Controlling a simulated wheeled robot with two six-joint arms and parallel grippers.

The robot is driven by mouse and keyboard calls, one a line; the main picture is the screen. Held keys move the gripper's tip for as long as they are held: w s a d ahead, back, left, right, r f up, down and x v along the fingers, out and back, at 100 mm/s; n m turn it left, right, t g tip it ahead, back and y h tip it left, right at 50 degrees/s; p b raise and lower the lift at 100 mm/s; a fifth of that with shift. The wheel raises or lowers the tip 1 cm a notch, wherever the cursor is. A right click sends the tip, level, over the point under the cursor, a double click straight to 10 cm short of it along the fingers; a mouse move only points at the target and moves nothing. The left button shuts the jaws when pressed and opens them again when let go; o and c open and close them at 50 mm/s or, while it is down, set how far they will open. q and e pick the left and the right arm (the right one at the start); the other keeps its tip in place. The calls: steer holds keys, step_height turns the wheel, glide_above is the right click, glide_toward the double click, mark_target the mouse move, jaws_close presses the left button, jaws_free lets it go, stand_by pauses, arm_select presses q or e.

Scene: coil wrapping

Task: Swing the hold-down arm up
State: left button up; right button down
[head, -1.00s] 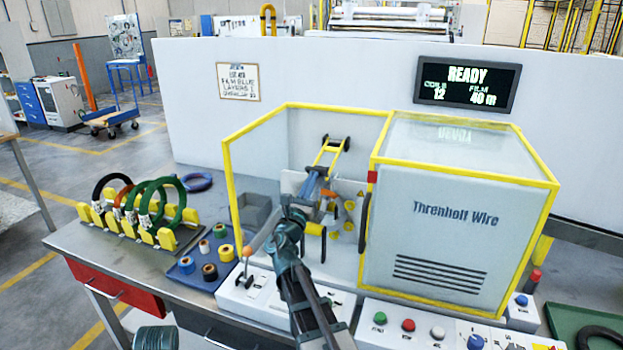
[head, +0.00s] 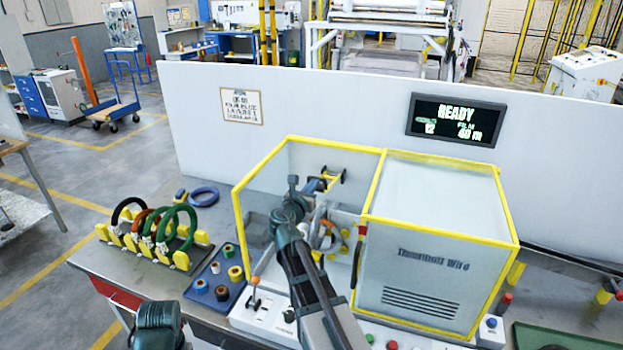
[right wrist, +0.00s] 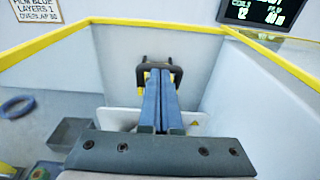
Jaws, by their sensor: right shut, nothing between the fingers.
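The hold-down arm (head: 332,183), yellow with black ends, shows inside the open bay of the wrapping machine (head: 430,235). My right gripper (head: 316,186) is in this bay, its fingers pointing towards the arm's black end. In the right wrist view the two blue-grey fingers (right wrist: 159,85) are together with nothing between them. Their tips overlap the arm's black crossbar (right wrist: 151,67); I cannot tell whether they touch it. My gripper and forearm hide much of the hold-down arm and bay, so its exact angle is unclear.
Yellow-edged clear panels (head: 262,165) border the bay. The closed housing stands close on its right. A rack of coils (head: 178,259), a blue tray of rolls (head: 212,292) and a lever (head: 254,290) stand to the left. The display (head: 455,120) reads READY.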

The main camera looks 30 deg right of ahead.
arm_select(q)
step_height(320, 180, up, 13)
steer(key=p, duration=1.1)
arm_select(e)
steer(key=w+d+r, duration=0.7)
steer(key=d+r, duration=0.1)
steer(key=r, duration=0.4)
steer(key=shift+d+r, duration=0.15)
arm_select(q)
steer(key=shift+f, duration=0.2)
step_height(320, 180, down, 8)
steer(key=b, duration=0.7)
steer(key=shift+d+r, duration=0.15)
arm_select(e)
steer(key=s+a+f, duration=0.6)
steer(key=a+f, duration=0.2)
steer(key=shift+s, duration=0.3)
